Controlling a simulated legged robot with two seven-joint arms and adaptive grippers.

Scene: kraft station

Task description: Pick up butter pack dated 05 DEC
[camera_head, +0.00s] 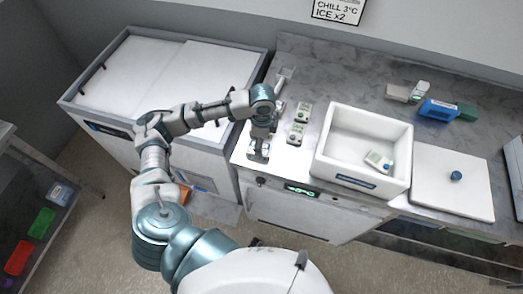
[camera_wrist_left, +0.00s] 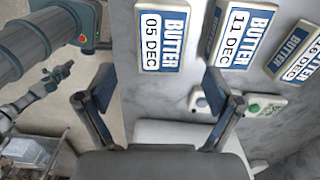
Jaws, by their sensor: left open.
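The butter pack dated 05 DEC (camera_wrist_left: 163,36) lies on the grey marble counter at the upper middle of the left wrist view. Its blue and white label faces up. My left gripper (camera_wrist_left: 158,80) is open and empty, its two fingers spread, with the pack ahead of the gap and apart from them as seen. In the head view my left gripper (camera_head: 259,150) points down over the counter's front left corner and hides much of what is beneath. A butter pack dated 11 DEC (camera_wrist_left: 240,32) sits right beside it, and a third butter pack (camera_wrist_left: 298,48) stands further right.
White devices with green marks (camera_head: 303,112) lie right of my arm. A white lid (camera_head: 440,185) with a blue knob lies further right; a blue box (camera_head: 438,110) stands behind. A white chest (camera_head: 120,70) is at left.

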